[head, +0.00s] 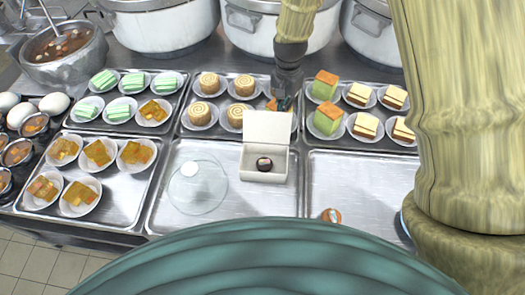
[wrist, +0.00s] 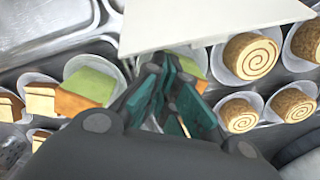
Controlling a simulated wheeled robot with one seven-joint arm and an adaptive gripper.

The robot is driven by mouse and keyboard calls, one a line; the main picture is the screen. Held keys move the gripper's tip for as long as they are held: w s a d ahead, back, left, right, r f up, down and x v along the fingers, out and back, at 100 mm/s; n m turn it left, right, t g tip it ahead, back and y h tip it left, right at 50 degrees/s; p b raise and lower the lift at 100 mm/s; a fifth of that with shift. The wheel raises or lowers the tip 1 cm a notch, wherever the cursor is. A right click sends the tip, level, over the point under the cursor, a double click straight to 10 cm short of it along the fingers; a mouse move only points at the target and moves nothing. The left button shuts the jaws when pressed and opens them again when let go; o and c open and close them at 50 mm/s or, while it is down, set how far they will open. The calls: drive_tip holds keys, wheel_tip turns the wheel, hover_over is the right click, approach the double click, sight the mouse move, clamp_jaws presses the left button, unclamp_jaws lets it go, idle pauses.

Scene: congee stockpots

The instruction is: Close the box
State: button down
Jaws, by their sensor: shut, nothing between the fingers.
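A white box (head: 264,163) stands on the front middle metal tray, with its lid (head: 268,127) raised about upright at the back. A small dark round item with a pale top (head: 264,163) lies inside the box. My gripper (head: 281,102) is shut and empty, just behind the lid, pointing down over the back middle tray. In the wrist view, my gripper (wrist: 172,105) has its teal fingers together near the lid's white edge (wrist: 200,25). I cannot tell whether the fingers touch the lid.
A clear glass disc (head: 198,186) lies left of the box. Swirl rolls (head: 209,83) and cake slices (head: 357,94) on small plates fill the back trays close around my gripper. Large pots (head: 160,25) stand behind. The front right tray (head: 360,185) is mostly bare.

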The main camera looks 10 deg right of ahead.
sight(284, 114)
drive_tip(key=shift+s+a+p, duration=0.25)
drive_tip(key=shift+s, duration=1.05)
drive_tip(key=shift+s+a+p, duration=0.3)
drive_tip(key=shift+s, duration=1)
drive_tip(key=shift+s+a+p, duration=0.25)
drive_tip(key=shift+s, duration=1.05)
drive_tip(key=shift+w, duration=0.15)
idle(0.7)
drive_tip(key=shift+w+d+p, duration=0.25)
drive_tip(key=shift+w, duration=0.7)
drive_tip(key=shift+w+d+p, duration=0.2)
drive_tip(key=shift+w, duration=0.7)
drive_tip(key=shift+r, duration=0.1)
drive_tip(key=shift+r+p, duration=3)
drive_tip(key=shift+r, duration=0.9)
